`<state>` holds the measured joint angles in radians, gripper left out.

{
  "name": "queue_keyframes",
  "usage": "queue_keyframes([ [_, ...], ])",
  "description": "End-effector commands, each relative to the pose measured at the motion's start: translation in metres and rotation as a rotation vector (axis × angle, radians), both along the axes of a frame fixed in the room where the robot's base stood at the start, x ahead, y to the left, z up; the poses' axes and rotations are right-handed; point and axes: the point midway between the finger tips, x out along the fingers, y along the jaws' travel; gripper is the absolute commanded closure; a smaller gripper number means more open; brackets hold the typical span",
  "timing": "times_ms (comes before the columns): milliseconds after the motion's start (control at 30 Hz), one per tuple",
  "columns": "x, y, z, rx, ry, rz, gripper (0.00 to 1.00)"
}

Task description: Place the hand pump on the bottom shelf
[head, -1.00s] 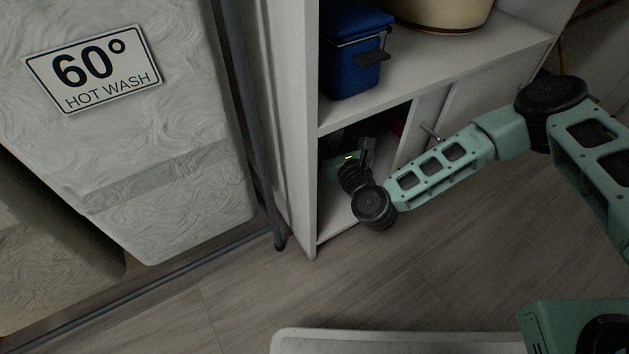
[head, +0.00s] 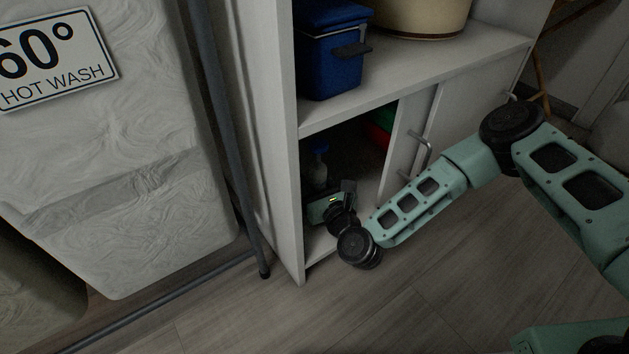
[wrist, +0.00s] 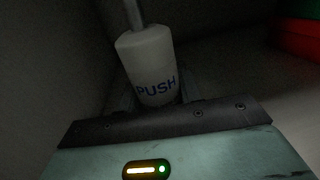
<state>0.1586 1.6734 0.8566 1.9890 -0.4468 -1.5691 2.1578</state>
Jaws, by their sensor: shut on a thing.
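The hand pump shows in the wrist view as a pale cylinder marked "PUSH" (wrist: 152,68) with a grey rod rising from its top. My gripper (head: 324,192) is inside the lower left compartment of the shelving, shut on the hand pump. In the head view a dim bluish part of the pump (head: 319,160) shows beyond the gripper. The fingertips and the pump's lower end are hidden, so I cannot tell whether it touches the bottom shelf (head: 318,243).
A blue lidded box (head: 330,55) and a beige basin (head: 420,14) stand on the shelf above. A red and green thing (head: 380,128) lies deeper in the compartment. A cabinet door with a handle (head: 422,155) is to the right, and the left side panel is close.

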Motion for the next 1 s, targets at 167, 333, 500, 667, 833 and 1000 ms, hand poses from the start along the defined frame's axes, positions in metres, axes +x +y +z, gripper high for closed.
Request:
queue_keyframes([
  [167,0.0,0.0,-0.002,0.0,0.001,0.0,0.43],
  [333,0.0,0.0,-0.003,0.0,0.001,0.0,0.43],
  [500,0.0,0.0,0.0,0.0,0.0,0.001,0.43],
  [667,-0.017,-0.008,0.004,0.001,0.006,0.001,0.43],
  [833,-0.05,-0.023,0.005,0.0,0.008,0.0,0.43],
  [1000,-0.081,-0.037,0.005,0.001,0.006,0.001,0.43],
])
